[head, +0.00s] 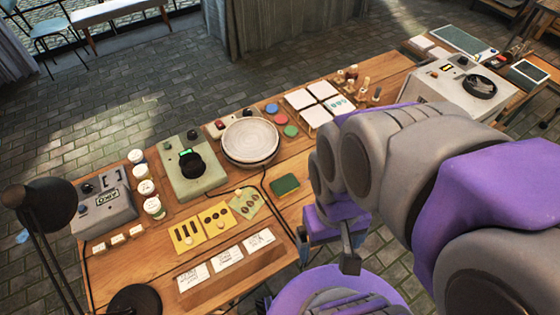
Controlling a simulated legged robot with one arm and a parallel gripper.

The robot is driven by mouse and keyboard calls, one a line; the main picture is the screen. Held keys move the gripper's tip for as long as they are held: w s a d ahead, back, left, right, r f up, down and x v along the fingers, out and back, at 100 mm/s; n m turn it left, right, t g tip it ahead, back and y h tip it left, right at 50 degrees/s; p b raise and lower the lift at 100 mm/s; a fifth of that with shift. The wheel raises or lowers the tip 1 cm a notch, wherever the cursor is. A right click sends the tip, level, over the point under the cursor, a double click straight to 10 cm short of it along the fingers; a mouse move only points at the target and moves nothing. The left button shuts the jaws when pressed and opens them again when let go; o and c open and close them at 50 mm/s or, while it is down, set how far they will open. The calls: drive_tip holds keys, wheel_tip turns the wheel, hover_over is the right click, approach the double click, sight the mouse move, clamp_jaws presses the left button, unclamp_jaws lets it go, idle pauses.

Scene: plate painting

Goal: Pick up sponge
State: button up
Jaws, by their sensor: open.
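A small dark green rectangular block (285,186), which looks like the sponge, lies flat on the wooden table near its front edge, right of the yellow cards. My gripper (326,254) is below and to the right of it in the picture, apart from it. Its two fingers are spread with nothing seen between them. My arm crosses the right side of the view and hides part of the table.
A round plate (250,140) sits on a turntable behind the block. Yellow stencil cards (187,235) and white cards (227,257) lie to the left. Colored paint discs (290,131) and white tiles (317,116) lie behind. A dark cable runs beside the block.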

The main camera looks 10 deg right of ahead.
drive_tip(key=shift+o, duration=0.2)
drive_tip(key=m+y+p, duration=0.3)
drive_tip(key=m+p, duration=0.2)
drive_tip(key=m, duration=0.5)
hover_over(286, 183)
drive_tip(key=s+d, duration=0.3)
drive_tip(key=s, duration=0.3)
wheel_tip(286, 183, down, 8)
drive_tip(key=w+d+f+m+y+p, duration=0.15)
drive_tip(key=w+d+f+m, duration=0.25)
drive_tip(key=w+f, duration=0.6)
drive_tip(key=x, duration=0.6)
drive_tip(key=b+x, duration=0.1)
drive_tip(key=x, duration=0.5)
drive_tip(key=s+b+x, duration=0.1)
drive_tip(key=x, duration=0.6)
drive_tip(key=shift+d+f, duration=0.1)
drive_tip(key=shift+d, duration=0.1)
drive_tip(key=c, duration=1.1)
